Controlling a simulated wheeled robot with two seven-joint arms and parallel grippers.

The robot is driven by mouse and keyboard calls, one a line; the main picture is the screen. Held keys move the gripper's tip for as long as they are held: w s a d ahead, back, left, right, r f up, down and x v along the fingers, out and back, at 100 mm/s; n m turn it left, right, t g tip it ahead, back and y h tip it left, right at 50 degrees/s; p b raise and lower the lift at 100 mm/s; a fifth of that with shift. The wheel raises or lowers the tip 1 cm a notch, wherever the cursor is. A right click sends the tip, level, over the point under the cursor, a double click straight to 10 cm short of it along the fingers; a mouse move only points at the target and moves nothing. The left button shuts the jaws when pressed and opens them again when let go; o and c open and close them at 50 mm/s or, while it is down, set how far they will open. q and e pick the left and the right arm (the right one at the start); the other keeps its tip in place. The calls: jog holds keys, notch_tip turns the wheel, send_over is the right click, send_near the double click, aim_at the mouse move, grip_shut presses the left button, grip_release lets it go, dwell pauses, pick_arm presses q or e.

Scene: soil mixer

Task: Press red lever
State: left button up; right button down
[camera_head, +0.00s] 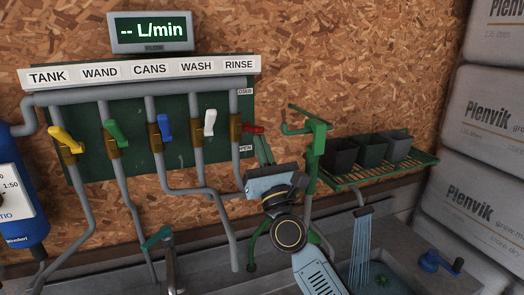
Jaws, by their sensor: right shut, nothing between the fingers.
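The red lever (253,128) sits on the rightmost pipe, under the RINSE label (239,65). It sticks out to the right from its brass valve (235,132). My right gripper (262,146) comes up from below, its fingers shut and empty. The fingertips are just under the lever's outer end; I cannot tell whether they touch it. My left gripper is not in view.
Yellow (68,140), green (115,132), blue (166,127) and white (209,122) levers line up to the left. A green pump (316,150) stands close right of my gripper. Water falls from a spray head (363,212) into the sink.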

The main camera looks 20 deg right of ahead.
notch_tip(320, 180, up, 3)
jog(key=shift+f+p, duration=0.1)
jog(key=shift+p, duration=0.5)
jog(key=shift+w+r+p, duration=0.25)
jog(key=shift+r+p, duration=0.3)
jog(key=shift+r, duration=0.7)
jog(key=s+p, duration=0.3)
jog(key=s, duration=0.8)
jog(key=shift+s+a+r, duration=0.3)
jog(key=shift+a+r, duration=0.15)
